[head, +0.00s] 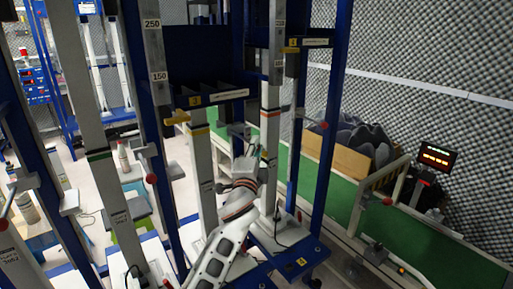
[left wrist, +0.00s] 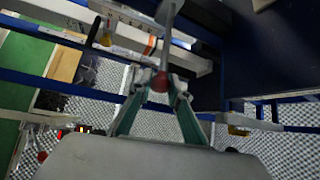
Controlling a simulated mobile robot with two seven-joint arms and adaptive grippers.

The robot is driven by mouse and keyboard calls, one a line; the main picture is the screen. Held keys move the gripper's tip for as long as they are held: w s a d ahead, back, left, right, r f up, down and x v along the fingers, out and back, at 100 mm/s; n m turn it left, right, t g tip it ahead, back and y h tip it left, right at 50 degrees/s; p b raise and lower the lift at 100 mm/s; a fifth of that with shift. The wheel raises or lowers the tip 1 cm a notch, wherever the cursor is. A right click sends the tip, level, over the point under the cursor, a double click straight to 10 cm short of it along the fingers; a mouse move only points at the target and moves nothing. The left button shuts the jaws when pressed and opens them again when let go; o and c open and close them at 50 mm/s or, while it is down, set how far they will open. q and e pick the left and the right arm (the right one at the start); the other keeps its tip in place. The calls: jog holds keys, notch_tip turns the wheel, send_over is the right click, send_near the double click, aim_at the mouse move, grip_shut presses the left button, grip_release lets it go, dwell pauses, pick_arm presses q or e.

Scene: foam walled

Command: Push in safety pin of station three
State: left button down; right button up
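My left gripper (head: 241,131) reaches up to the grey upright post (head: 269,135) of a blue-framed station, below a yellow number plate (head: 195,101) that looks like a 3. In the left wrist view, the fingers of my left gripper (left wrist: 161,84) stand on either side of a red ball knob (left wrist: 160,82) with a grey rod (left wrist: 163,50) beyond it. The knob is close to both fingertips, but I cannot tell whether they grip it. The knob is hidden behind the gripper in the head view. My right gripper is not in view.
Neighbouring posts carry red-knobbed pins, at the left (head: 152,178) and the right (head: 322,125). Blue frame uprights stand close on both sides of my arm.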

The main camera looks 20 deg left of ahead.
aim_at(241, 137)
pick_arm(q)
jog(key=w+a, duration=0.1)
jog(key=a, duration=0.1)
jog(key=w+a, duration=0.4)
jog(key=shift+a, duration=0.2)
jog(key=shift+w+a, duration=0.2)
jog(key=shift+a, duration=0.05)
jog(key=shift+r, duration=0.1)
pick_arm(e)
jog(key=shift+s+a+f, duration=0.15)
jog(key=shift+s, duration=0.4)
pick_arm(q)
jog(key=c, duration=1.9)
grip_release()
jog(key=shift+a, duration=0.1)
jog(key=shift+w, duration=0.1)
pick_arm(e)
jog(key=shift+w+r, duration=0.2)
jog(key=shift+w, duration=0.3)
pick_arm(q)
jog(key=v, duration=1.2)
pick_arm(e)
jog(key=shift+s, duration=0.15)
